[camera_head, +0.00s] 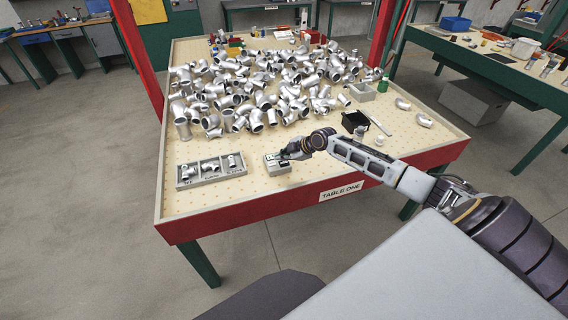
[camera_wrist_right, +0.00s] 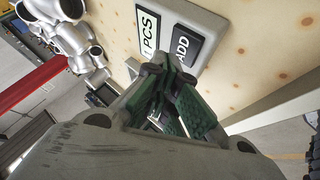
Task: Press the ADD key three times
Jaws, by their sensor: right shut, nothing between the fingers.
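A small light grey counter box (camera_head: 277,167) sits near the front edge of the table. In the right wrist view its face (camera_wrist_right: 196,22) shows a "PCS" label or display and the black-framed ADD key (camera_wrist_right: 183,44). My right gripper (camera_head: 286,156) is at the box, with its fingers shut and empty. In the right wrist view the green-padded fingertips (camera_wrist_right: 172,68) lie right beside the lower edge of the ADD key and partly overlap the box. I cannot tell whether they touch the key. My left gripper is not in view.
A heap of silver pipe fittings (camera_head: 262,85) covers the table's middle and back. A black bin (camera_head: 354,121) and a grey bin (camera_head: 362,92) stand to the right. The table's front rim (camera_head: 250,213) is close.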

